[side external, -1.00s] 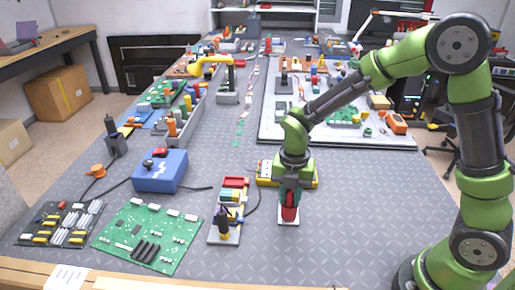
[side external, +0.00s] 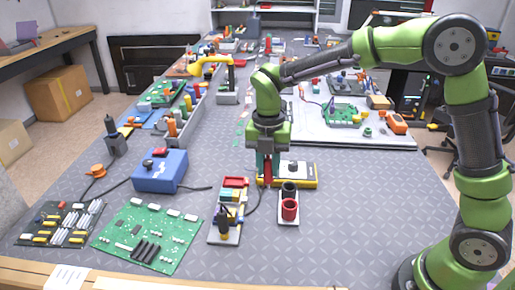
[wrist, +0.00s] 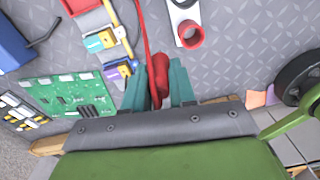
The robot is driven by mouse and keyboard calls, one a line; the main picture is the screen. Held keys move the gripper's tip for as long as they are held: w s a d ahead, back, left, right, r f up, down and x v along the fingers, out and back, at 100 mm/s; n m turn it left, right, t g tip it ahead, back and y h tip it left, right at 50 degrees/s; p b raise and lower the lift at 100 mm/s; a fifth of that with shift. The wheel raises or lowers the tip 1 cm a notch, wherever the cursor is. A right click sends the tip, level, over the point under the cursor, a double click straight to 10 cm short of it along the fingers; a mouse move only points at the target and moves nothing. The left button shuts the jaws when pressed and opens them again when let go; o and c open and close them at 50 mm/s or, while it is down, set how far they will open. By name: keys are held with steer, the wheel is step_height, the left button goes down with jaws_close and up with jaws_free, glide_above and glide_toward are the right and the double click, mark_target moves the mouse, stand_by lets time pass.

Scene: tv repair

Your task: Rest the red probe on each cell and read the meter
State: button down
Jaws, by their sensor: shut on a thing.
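My gripper (side external: 268,176) is shut on the red probe (side external: 268,170), which hangs upright between its teal fingers, above the table in front of the yellow meter (side external: 313,183). In the wrist view the probe (wrist: 158,75) sits between the fingertips (wrist: 160,92), with its red lead running up. The two-cup probe stand (side external: 284,222) is just right of the gripper; its red cup (side external: 289,210) is empty. A small board with the coloured cells (side external: 228,195) is to the left, apart from the probe. My gripper hides part of the meter; its reading is not legible.
A green circuit board (side external: 148,235), a dark board (side external: 60,224) and a blue box (side external: 161,172) lie to the left. The table right of the stand is clear.

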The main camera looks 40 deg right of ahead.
steer(key=w+a+r, duration=0.2)
steer(key=w+a, duration=0.2)
steer(key=w, duration=0.4)
steer(key=shift+m, duration=0.3)
steer(key=shift+a, duration=0.1)
steer(key=shift+f, duration=2.85)
steer(key=shift+f, duration=0.7)
